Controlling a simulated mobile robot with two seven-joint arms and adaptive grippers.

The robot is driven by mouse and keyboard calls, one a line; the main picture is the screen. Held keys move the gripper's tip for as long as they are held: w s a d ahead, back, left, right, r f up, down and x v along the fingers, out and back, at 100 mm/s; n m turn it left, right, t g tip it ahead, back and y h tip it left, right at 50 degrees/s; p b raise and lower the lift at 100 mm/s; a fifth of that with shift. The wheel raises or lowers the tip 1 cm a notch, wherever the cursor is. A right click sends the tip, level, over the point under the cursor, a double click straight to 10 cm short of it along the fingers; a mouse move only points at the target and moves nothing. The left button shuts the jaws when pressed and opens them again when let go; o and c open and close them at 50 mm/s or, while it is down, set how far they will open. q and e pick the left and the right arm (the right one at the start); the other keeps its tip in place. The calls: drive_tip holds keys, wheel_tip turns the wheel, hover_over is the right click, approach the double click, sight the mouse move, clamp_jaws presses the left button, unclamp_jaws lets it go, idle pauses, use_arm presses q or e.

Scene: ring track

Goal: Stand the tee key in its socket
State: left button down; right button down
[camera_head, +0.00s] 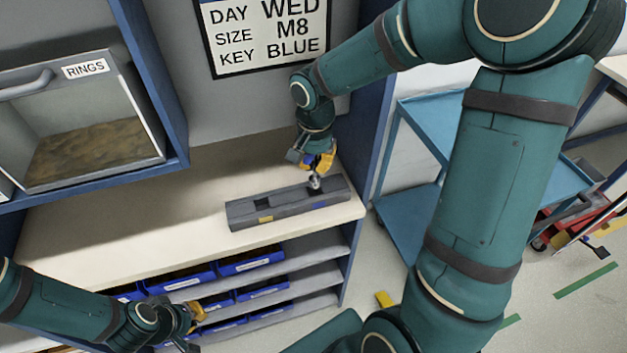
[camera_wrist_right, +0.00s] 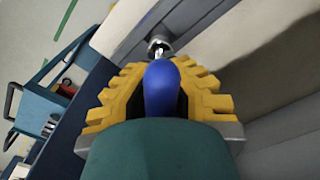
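The tee key has a blue handle (camera_wrist_right: 160,90) and a bright metal shaft that shows in the wrist view (camera_wrist_right: 158,46) and in the head view (camera_head: 314,183). My right gripper (camera_head: 318,161) is shut on the blue handle, with its yellow fingers on both sides of it. The shaft points down at the grey socket block (camera_head: 243,216), near its blue-marked right part. I cannot tell whether its tip is inside the socket or just above it. My left gripper (camera_head: 196,318) is low at the left, away from the key; its fingertips are too unclear to judge.
The block lies on a pale worktop (camera_head: 110,222), clear to its left. Blue bins (camera_head: 250,262) sit on shelves below. A sign (camera_head: 265,35) on the wall reads WED, M8, BLUE. A RINGS bin (camera_head: 85,70) is at upper left; a blue cart (camera_head: 410,215) stands right.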

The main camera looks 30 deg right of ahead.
sight(315, 178)
drive_tip(key=shift+w+f+b, duration=0.1)
drive_tip(key=shift+f+b, duration=0.2)
drive_tip(key=shift+f, duration=2.35)
drive_tip(key=shift+f, duration=0.1)
drive_tip(key=c, duration=1.1)
unclamp_jaws()
drive_tip(key=shift+c, duration=0.2)
